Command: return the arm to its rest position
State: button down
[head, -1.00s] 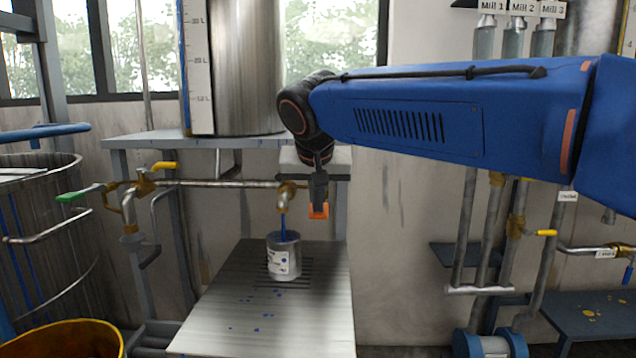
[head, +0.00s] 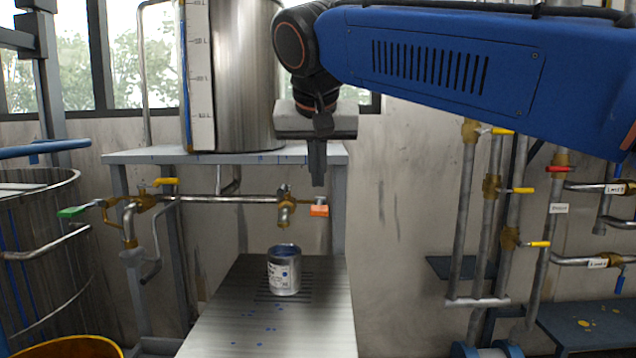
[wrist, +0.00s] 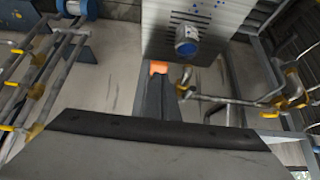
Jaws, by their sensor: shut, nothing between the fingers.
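My gripper (head: 317,182) points down, shut and empty, below the raised blue arm. Its fingertips are just above the orange valve handle (head: 319,210) in the head view, with a small gap between them. In the wrist view the dark fingers (wrist: 157,92) reach up toward the orange handle (wrist: 158,67). The handle sits at the right of the brass tap (head: 284,208). No stream shows below the tap. A metal can (head: 285,272) with blue at its top stands upright under the tap, and it also shows in the wrist view (wrist: 187,47).
The can stands on a paint-spotted metal bench (head: 235,335). A steel tank (head: 235,80) stands on a shelf (head: 150,157) behind. A pipe with a green handle (head: 72,212) runs left. Pipes with yellow handles (head: 538,244) line the right wall. The wall between is bare.

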dwell(0.3)
jog(key=s+d+f+g, duration=0.1)
jog(key=s+d+f, duration=0.3)
jog(key=d+f, duration=0.45)
jog(key=s+d+f, duration=0.3)
jog(key=d+f, duration=0.4)
jog(key=d, duration=0.3)
jog(key=s+d+f, duration=0.5)
jog(key=s+f, duration=0.2)
jog(key=f, duration=0.4)
jog(key=s+d+f+g, duration=0.1)
jog(key=s+d+f, duration=0.4)
jog(key=s+f, duration=0.3)
notch_tip(320, 180, down, 3)
jog(key=shift+s+r, duration=0.1)
jog(key=shift+s, duration=0.1)
dwell(0.3)
